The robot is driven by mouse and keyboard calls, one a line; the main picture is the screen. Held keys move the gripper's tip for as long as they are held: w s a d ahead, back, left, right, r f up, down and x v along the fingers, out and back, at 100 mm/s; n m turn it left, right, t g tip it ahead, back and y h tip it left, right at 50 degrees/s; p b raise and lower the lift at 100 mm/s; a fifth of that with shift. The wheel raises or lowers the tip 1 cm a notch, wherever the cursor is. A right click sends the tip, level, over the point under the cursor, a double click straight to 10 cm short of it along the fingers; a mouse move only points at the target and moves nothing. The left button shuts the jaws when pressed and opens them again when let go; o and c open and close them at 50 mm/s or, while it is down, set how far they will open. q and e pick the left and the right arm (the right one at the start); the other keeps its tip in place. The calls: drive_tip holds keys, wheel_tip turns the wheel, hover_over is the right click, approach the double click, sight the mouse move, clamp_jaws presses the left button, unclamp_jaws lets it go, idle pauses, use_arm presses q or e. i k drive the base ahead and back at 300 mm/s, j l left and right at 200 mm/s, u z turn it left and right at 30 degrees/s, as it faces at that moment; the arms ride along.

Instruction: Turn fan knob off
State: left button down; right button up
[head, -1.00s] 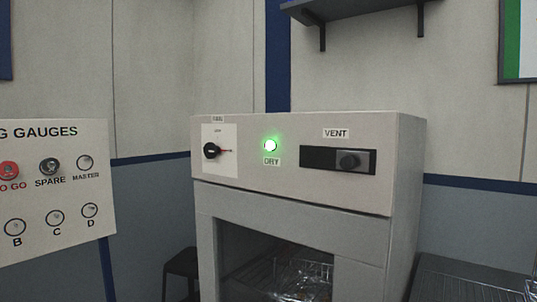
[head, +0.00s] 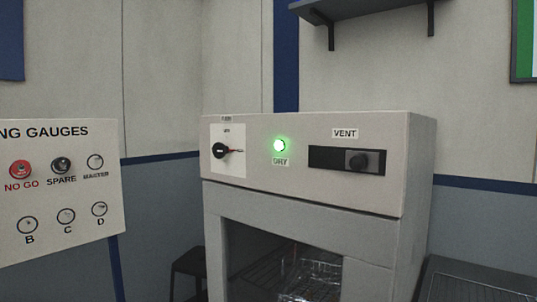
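The fan knob (head: 220,151) is a round black knob on a white plate at the upper left of the grey cabinet's front (head: 300,205). A thin reddish pointer reaches from it to the right. The small label above the plate is too blurred to read surely. A green light (head: 279,145) marked DRY glows to the right of the knob. Neither of my grippers is in view.
A black VENT slider with a knob (head: 357,161) sits right of the light. A gauge board (head: 60,215) stands at the left. A dark stool (head: 188,265) is beside the cabinet. A shelf (head: 362,10) hangs above. A wire rack shows inside the cabinet opening.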

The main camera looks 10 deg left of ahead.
sight(219, 150)
drive_tip(key=i+l+u, duration=0.1)
drive_tip(key=u, duration=1.9)
drive_tip(key=l, duration=0.55)
drive_tip(key=i+u, duration=0.05)
